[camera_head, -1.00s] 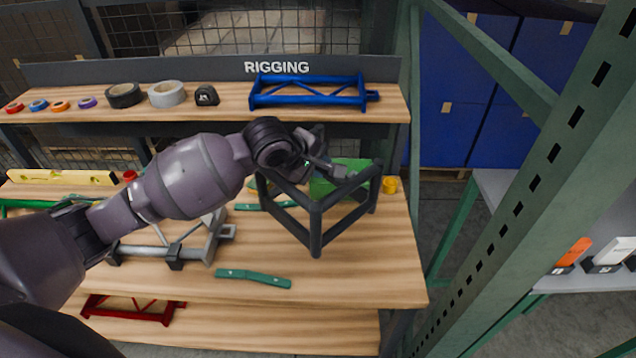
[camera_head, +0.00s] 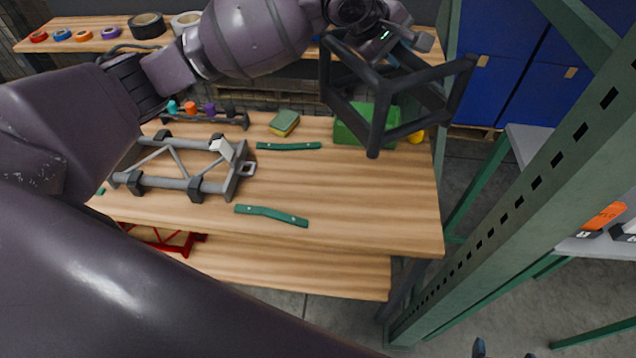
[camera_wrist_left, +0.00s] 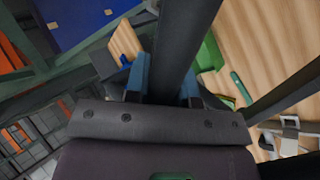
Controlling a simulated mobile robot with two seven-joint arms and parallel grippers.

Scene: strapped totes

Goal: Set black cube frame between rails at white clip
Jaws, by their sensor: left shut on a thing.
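The black cube frame (camera_head: 376,112) is in the air over the right back part of the bench, tilted with one corner down. My left gripper (camera_head: 412,40) is shut on one of its bars. In the left wrist view the blue fingers (camera_wrist_left: 164,82) sit on either side of a dark bar (camera_wrist_left: 180,40). A white clip (camera_head: 222,149) sits on a grey truss frame on the bench. Two green strips, far (camera_head: 288,146) and near (camera_head: 271,215), lie right of the truss with bare wood between them. Two fingertips of my right gripper (camera_head: 504,351) show apart at the bottom edge.
A green box (camera_head: 350,128) stands below the cube frame, beside a yellow item (camera_head: 416,137). A sponge (camera_head: 284,123) and a rack of coloured pieces (camera_head: 205,117) are at the back. A green upright post (camera_head: 500,190) stands to the right. A red truss (camera_head: 165,240) lies below.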

